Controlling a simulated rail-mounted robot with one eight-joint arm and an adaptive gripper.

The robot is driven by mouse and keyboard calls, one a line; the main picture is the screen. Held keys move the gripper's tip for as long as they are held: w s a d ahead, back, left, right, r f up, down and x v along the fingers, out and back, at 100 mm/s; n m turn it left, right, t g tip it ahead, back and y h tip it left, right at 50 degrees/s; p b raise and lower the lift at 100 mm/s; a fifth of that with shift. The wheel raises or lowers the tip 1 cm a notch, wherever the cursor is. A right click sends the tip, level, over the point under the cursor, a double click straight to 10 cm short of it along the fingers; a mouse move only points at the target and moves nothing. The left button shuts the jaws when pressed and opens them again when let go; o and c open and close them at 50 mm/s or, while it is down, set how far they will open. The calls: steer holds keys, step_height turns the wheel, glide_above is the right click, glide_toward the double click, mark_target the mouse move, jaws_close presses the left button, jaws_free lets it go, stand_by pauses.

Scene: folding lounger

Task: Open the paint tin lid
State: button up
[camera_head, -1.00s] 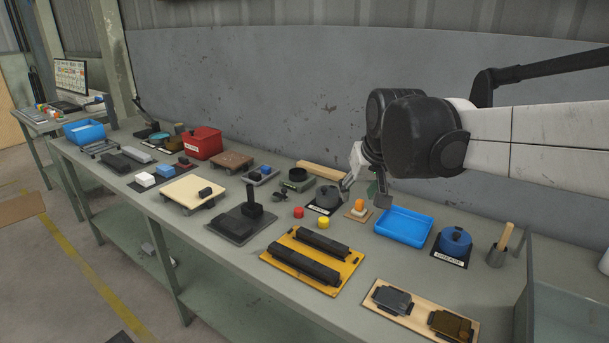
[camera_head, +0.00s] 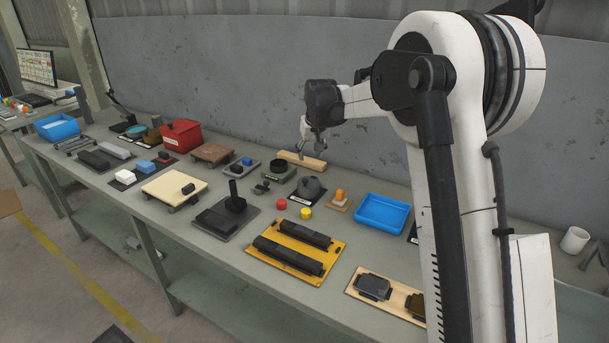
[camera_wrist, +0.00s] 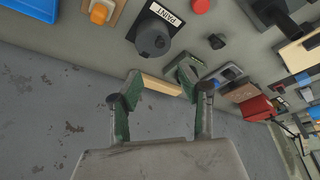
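The paint tin (camera_head: 309,187) is a dark grey round tin with a knobbed lid, standing on a black base on the bench. In the wrist view the paint tin (camera_wrist: 152,38) is at the top middle beside a white PAINT label (camera_wrist: 166,14); its lid appears to be on. My gripper (camera_head: 311,140) is above the back of the bench, near the wall, up and behind the tin. In the wrist view my gripper (camera_wrist: 158,76) has its fingers spread with nothing held, and the tin lies beyond the fingertips.
A wooden bar (camera_head: 302,160) lies behind the tin. A red button (camera_head: 281,204), a yellow button (camera_head: 306,213), an orange knob (camera_head: 340,194) and a blue tray (camera_head: 382,213) are close by. The grey wall (camera_head: 230,75) bounds the back.

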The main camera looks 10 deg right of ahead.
mark_target(305, 180)
steer(key=x, duration=1.5)
steer(key=shift+w+r+p, duration=0.15)
steer(key=shift+w+p, duration=0.05)
steer(key=shift+p, duration=0.15)
steer(key=shift+c, duration=0.2)
jaws_close()
